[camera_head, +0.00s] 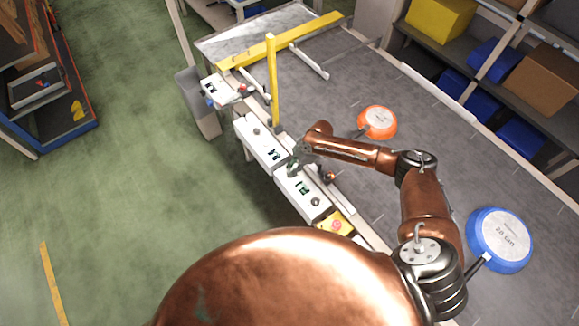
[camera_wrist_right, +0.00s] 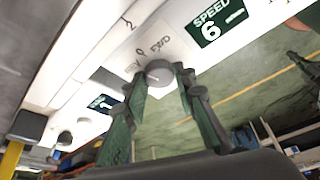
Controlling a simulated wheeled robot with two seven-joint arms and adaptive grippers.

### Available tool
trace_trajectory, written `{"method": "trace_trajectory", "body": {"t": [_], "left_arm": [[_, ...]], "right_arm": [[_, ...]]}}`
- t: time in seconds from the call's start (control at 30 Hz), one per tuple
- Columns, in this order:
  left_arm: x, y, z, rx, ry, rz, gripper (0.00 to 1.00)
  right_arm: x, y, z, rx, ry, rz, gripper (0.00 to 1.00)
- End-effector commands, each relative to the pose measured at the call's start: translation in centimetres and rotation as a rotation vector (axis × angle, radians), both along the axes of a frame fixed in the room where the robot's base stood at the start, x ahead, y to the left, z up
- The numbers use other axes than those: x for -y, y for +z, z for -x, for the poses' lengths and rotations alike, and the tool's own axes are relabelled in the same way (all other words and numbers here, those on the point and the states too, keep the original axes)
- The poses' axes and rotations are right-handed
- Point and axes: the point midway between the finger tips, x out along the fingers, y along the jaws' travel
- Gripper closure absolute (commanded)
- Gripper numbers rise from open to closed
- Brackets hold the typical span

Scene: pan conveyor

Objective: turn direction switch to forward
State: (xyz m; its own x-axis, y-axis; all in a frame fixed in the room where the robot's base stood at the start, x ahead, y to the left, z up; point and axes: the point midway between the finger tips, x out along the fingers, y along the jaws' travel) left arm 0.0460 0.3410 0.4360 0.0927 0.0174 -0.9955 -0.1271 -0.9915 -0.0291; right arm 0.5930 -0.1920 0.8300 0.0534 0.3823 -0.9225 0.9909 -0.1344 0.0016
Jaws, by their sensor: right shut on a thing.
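The direction switch (camera_wrist_right: 160,72) is a round grey knob on a white control panel (camera_wrist_right: 110,45), with FWD and 0 printed beside it and a third label blurred. A pale pointer line shows on the knob; which label it points at is hard to tell. My right gripper (camera_wrist_right: 161,78) is shut on the knob, one green-padded finger on each side. In the head view my right gripper (camera_head: 295,165) is at the row of white control boxes (camera_head: 302,196) along the conveyor edge and hides the knob. My left gripper is not in view.
The grey conveyor (camera_head: 350,85) carries an orange pan (camera_head: 377,122) and a blue pan (camera_head: 500,240). A yellow post (camera_head: 272,80) stands near the boxes. A red button on a yellow box (camera_head: 337,224) sits nearer me. Shelves line the right; green floor is open left.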

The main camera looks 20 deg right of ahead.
Motion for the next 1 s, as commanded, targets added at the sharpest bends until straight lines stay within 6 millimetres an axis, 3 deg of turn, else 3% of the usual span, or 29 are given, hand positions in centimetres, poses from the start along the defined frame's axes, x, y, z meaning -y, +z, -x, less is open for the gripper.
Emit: {"method": "trace_trajectory", "body": {"t": [0.03, 0.5, 1.0], "left_arm": [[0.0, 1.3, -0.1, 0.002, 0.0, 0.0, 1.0], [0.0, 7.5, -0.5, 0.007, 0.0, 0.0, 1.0], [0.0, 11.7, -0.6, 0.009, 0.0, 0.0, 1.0]], "right_arm": [[0.6, 0.0, 0.9, -0.019, -0.046, 0.011, 0.99], [0.3, -0.1, 1.3, -0.018, -0.492, 0.014, 0.99], [-0.2, -0.5, 1.5, -0.017, -0.877, 0.014, 0.99]]}}
